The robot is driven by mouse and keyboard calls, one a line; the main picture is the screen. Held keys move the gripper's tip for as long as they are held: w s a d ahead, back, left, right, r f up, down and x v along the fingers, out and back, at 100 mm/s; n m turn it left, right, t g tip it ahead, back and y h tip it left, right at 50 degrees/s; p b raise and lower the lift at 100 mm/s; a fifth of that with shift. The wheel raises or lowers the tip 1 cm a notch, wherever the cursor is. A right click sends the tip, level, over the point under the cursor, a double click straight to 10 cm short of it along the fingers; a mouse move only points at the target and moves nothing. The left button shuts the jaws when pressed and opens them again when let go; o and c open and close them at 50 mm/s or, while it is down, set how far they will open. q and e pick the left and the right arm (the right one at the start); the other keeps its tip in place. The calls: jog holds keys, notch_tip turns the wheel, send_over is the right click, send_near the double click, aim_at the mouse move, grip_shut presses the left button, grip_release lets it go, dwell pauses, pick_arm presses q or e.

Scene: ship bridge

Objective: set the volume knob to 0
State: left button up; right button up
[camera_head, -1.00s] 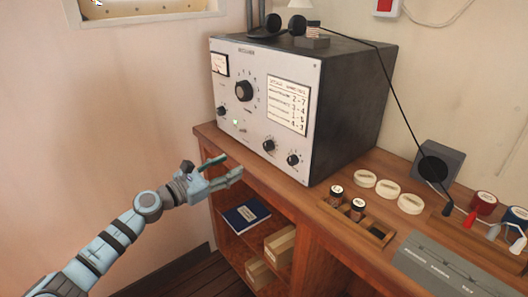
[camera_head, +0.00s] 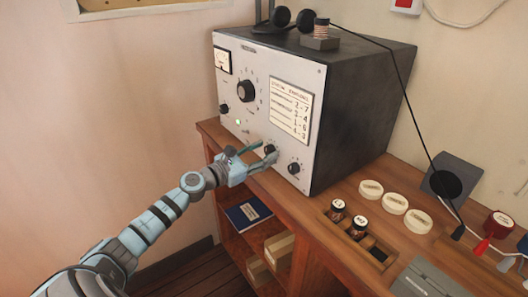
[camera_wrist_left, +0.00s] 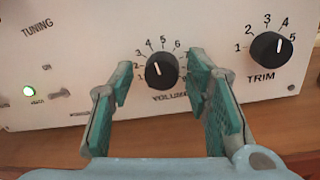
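The receiver (camera_head: 300,125) is a grey-fronted box with a dark casing, standing on the wooden desk. Its black volume knob (camera_wrist_left: 161,70) is in the middle of the left wrist view, with a printed number scale around it. The knob's white pointer line aims up and slightly left, near 3 to 4. In the head view the volume knob (camera_head: 270,149) is partly covered by my gripper. My left gripper (camera_head: 262,153) is open in front of the panel. In the left wrist view its two teal-padded fingers (camera_wrist_left: 161,75) stand left and right of the knob, with visible gaps.
The trim knob (camera_wrist_left: 270,49) is close to the right finger, its pointer near 5. A lit green lamp (camera_wrist_left: 29,91) and toggle switch (camera_wrist_left: 60,93) are to the left. The desk edge (camera_head: 250,178) runs below the panel. Jars (camera_head: 337,210) and round lids (camera_head: 395,203) lie to the right.

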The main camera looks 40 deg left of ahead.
pick_arm(q)
jog(key=shift+w+d, duration=0.1)
jog(key=shift+d, duration=0.05)
jog(key=c, duration=0.3)
grip_shut()
